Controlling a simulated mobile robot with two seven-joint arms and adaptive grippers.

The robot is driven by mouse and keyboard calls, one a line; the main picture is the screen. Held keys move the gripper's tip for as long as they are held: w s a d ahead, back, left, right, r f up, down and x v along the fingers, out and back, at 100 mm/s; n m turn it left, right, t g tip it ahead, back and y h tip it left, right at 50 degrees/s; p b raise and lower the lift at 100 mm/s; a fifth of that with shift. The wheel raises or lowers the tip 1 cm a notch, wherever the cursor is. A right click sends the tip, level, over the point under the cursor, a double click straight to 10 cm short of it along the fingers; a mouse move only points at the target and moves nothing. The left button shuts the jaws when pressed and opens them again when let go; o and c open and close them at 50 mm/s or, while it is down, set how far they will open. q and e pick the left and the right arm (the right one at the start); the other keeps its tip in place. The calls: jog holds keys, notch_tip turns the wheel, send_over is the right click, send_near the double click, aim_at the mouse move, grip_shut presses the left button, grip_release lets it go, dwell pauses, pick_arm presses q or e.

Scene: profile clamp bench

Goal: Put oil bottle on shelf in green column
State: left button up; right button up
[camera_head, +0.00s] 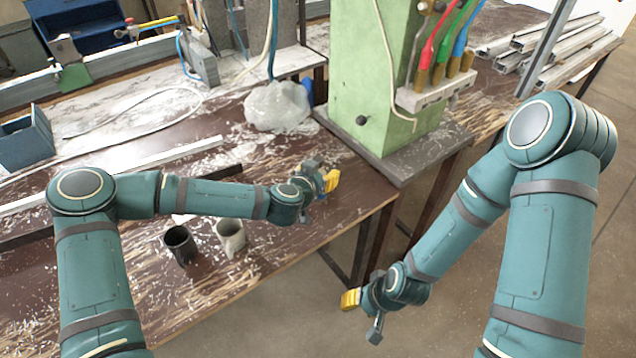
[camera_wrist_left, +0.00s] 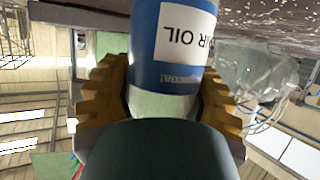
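The oil bottle (camera_wrist_left: 180,45) is blue with a white label. It fills the middle of the left wrist view, and its pale end section sits between the yellow fingers of my left gripper (camera_wrist_left: 165,100), which look closed against both sides. That view is upside down, so the bottle appears upright. In the head view my left gripper (camera_head: 331,181) is near the table's front edge, left of the green column (camera_head: 365,85); I cannot make out the bottle there. No shelf opening shows clearly. My right gripper (camera_head: 351,299) is low over the floor; its finger gap is unclear.
A clear plastic bag (camera_head: 276,106) lies left of the column; it also shows in the left wrist view (camera_wrist_left: 250,70). Two cups (camera_head: 181,244) (camera_head: 231,238) stand near the front edge. Coloured-handled tools (camera_head: 443,60) hang on the column's right side. Metal profiles (camera_head: 545,45) lie behind.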

pick_arm(q)
jog(key=shift+c, duration=1.1)
grip_shut()
jog(key=shift+r, duration=0.15)
